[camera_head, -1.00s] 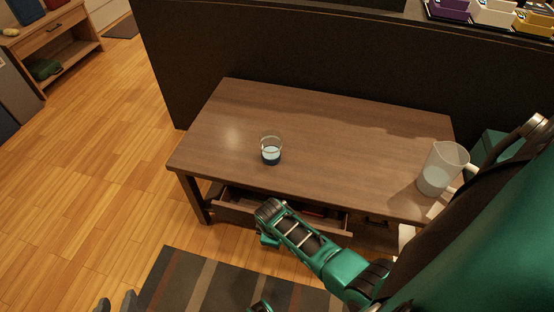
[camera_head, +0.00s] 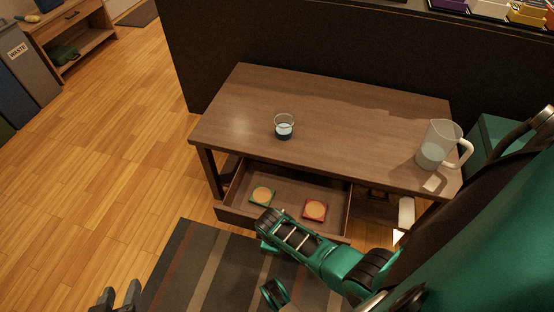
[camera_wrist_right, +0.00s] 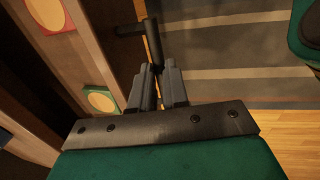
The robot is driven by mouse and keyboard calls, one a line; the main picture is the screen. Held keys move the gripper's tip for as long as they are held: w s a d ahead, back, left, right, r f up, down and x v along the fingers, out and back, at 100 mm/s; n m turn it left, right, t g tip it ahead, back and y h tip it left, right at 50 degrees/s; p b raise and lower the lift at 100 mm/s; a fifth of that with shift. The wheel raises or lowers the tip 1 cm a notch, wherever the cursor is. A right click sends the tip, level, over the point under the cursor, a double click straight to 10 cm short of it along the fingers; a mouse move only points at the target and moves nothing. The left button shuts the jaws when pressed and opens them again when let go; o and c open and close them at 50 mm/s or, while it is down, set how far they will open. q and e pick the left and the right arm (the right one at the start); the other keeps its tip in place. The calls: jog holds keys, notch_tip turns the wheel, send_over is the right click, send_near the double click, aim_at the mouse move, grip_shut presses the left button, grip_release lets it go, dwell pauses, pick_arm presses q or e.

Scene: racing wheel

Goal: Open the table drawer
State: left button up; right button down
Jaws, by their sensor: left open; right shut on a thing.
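The wooden table (camera_head: 350,120) has its left drawer (camera_head: 230,214) pulled well out, and the inside shows. In the right wrist view, my right gripper (camera_wrist_right: 158,82) is shut on the drawer's black handle (camera_wrist_right: 138,28). In the head view, the right arm reaches to the drawer front from the right, and its fingertips and the handle are hidden. My left gripper (camera_head: 118,297) is open and empty at the bottom left, low over the floor and apart from the table.
A green coaster (camera_head: 262,196) and a red coaster (camera_head: 315,209) lie in the drawer. A glass (camera_head: 284,127) and a pitcher (camera_head: 440,145) stand on the table. A striped rug (camera_head: 200,265) lies in front. Open wooden floor (camera_head: 90,170) is at left.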

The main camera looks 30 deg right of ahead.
jog(key=shift+s+a+f, duration=0.1)
jog(key=shift+s+a, duration=0.15)
jog(key=shift+s, duration=0.05)
jog(key=c, duration=1.4)
grip_release()
